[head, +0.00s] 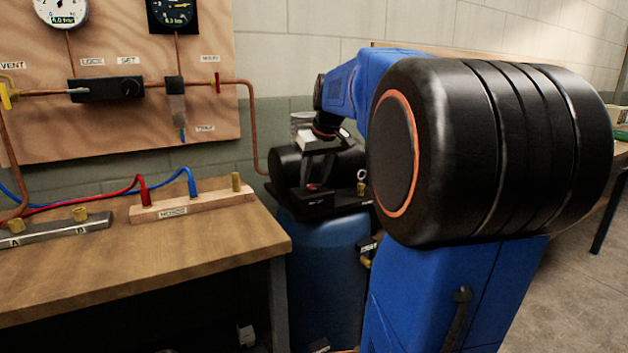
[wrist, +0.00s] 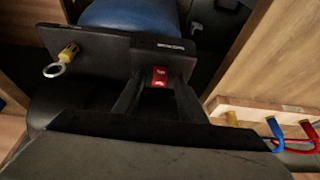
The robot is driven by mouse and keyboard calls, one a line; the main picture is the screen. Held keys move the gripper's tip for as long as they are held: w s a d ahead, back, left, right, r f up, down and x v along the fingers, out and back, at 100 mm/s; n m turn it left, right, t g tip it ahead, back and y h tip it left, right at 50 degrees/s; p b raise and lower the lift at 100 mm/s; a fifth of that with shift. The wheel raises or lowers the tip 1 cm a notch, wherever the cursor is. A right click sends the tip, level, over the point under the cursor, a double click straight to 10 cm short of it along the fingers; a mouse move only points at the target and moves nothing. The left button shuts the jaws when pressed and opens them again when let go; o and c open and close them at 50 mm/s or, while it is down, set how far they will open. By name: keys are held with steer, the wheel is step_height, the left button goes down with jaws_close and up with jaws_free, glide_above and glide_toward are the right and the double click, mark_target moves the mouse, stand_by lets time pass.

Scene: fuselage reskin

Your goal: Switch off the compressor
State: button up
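The compressor has a blue tank (head: 325,265) and a black top, and stands right of the bench in the head view. A red rocker switch (wrist: 160,77) sits on its black panel (wrist: 110,55); in the head view the switch (head: 313,187) is small. My gripper (head: 317,176) is over the panel, pointing down at it. In the wrist view my gripper (wrist: 157,90) has its two dark fingers apart, with the switch showing between and just beyond their tips. Nothing is held. I cannot tell whether a fingertip touches the switch or its panel.
A brass ring pull (head: 361,182) stands close to the right of my gripper. The wooden bench (head: 150,260) carries a hose block (head: 195,205) at left. A gauge board (head: 120,130) with copper pipes is on the wall. My blue and black arm hides much of the right side.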

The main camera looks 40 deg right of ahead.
steer(key=shift+w+f, duration=0.15)
steer(key=shift+f, duration=0.15)
steer(key=shift+c, duration=0.7)
jaws_close()
steer(key=shift+w+d+r+g+y, duration=0.15)
steer(key=shift+w+g, duration=0.1)
steer(key=shift+g, duration=0.4)
steer(key=shift+w+g+y, duration=0.15)
steer(key=shift+w+g, duration=0.05)
steer(key=shift+g, duration=0.45)
steer(key=shift+o, duration=0.7)
jaws_free()
